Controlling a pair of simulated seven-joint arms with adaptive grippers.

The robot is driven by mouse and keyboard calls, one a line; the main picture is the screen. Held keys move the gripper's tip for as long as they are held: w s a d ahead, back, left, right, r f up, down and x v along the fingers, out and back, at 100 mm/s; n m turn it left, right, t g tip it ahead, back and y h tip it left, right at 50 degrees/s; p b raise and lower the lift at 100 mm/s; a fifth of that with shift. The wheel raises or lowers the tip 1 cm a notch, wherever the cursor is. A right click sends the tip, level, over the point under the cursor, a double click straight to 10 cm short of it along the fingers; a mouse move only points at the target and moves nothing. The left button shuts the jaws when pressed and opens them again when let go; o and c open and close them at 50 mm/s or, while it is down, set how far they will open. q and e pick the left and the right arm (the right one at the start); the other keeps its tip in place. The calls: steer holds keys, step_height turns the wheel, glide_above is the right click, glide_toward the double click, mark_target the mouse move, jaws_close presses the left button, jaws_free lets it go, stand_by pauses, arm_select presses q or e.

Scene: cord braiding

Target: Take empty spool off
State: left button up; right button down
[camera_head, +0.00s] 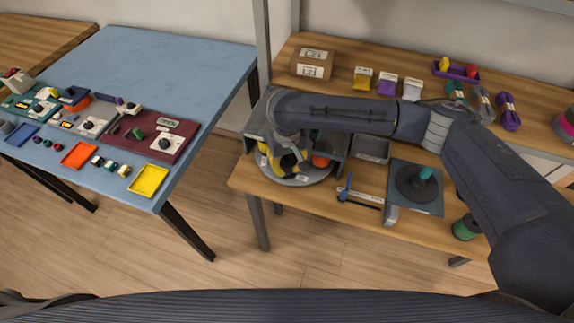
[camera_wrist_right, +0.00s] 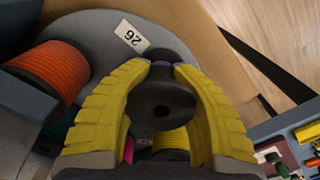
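My right gripper (camera_head: 288,163) reaches down over the grey round carousel (camera_head: 306,181) at the left end of the wooden bench. In the right wrist view its yellow fingers (camera_wrist_right: 158,85) curve around a dark, bare spool (camera_wrist_right: 161,105) with a central hole. Both fingers appear to touch the spool's sides. Whether the spool is still seated on the carousel is hidden. An orange-wound spool (camera_wrist_right: 48,70) stands beside it, also seen in the head view (camera_head: 320,161). A yellow spool (camera_wrist_right: 172,140) shows partly behind the held one. My left gripper is out of view.
A grey bin (camera_head: 371,150), a blue tool (camera_head: 346,188) and a dark round stand (camera_head: 417,184) are to the right. A green spool (camera_head: 465,228) stands near the front edge. A blue table (camera_head: 165,55) is left across a gap.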

mark_target(287, 158)
steer(key=shift+r, duration=0.2)
stand_by(0.7)
steer(key=shift+r, duration=2.85)
